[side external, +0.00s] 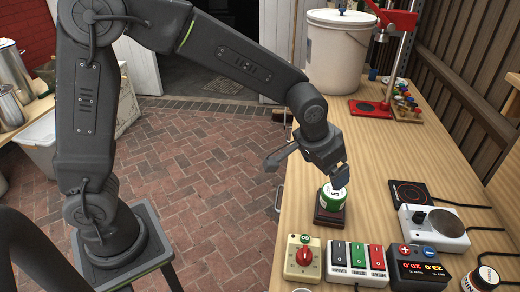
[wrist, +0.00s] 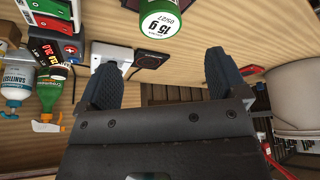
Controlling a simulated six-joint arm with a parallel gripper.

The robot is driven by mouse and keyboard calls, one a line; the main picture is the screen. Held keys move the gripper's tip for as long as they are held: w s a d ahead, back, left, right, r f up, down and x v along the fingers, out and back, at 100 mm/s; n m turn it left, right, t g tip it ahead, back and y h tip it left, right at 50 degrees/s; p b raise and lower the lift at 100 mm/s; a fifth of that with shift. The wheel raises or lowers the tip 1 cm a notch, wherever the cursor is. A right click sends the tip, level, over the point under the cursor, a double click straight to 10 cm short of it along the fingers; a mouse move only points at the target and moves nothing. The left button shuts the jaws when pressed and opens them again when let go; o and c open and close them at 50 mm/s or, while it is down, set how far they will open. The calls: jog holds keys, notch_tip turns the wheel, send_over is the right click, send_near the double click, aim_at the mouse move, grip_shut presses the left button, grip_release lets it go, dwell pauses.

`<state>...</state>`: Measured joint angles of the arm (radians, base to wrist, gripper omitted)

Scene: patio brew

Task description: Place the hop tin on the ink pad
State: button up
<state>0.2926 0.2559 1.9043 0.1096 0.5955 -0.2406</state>
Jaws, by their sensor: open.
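The green hop tin (side external: 331,203) with a white lid stands upright on a dark reddish-brown block, which looks like the ink pad (side external: 329,221), near the table's left edge. My gripper (side external: 340,178) is just above and behind the tin in the side view. In the wrist view my gripper (wrist: 161,62) has its fingers wide apart with nothing between them, and the tin lies beyond the fingertips. Whether a finger touches the tin is unclear.
A cream box with a red knob (side external: 303,257), a switch box (side external: 357,262) and a red digit display (side external: 419,267) stand in front.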

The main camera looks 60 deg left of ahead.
jog(key=s+a+r, duration=0.7)
jog(key=s+r, duration=0.1)
jog(key=s, duration=0.1)
jog(key=s+a+n+t, duration=0.1)
jog(key=s+a, duration=0.3)
jog(key=s, duration=0.9)
jog(key=shift+a+r+y, duration=0.3)
jog(key=shift+a+r, duration=0.05)
jog(key=shift+a, duration=0.05)
